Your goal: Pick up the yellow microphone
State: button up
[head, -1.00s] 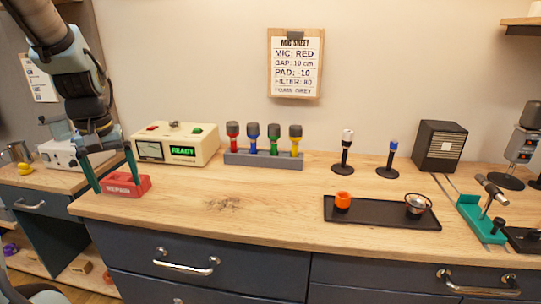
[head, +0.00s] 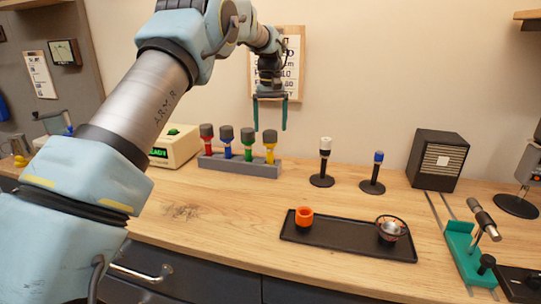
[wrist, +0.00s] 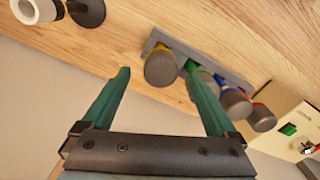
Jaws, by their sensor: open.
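The yellow microphone (head: 270,148) stands upright at the right end of a grey rack (head: 240,166), with its dark grey head up. Red, blue and green microphones stand to its left in the same rack. My gripper (head: 270,126) is open and empty, pointing down just above the yellow microphone in the head view. In the wrist view, the yellow microphone (wrist: 161,68) shows beyond and between the teal fingertips of my gripper (wrist: 158,75), with its head toward the camera. No finger visibly touches it.
Two small stands, one white-topped (head: 325,160) and one blue-topped (head: 375,172), stand to the right of the rack. A black tray (head: 345,245) holds an orange cup and a metal bowl. A cream device (head: 178,145) stands left of the rack.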

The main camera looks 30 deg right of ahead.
aim_at(270, 148)
jog(key=shift+f+p, duration=1.8)
jog(key=shift+f, duration=2.7)
jog(key=shift+w, duration=0.1)
grip_shut()
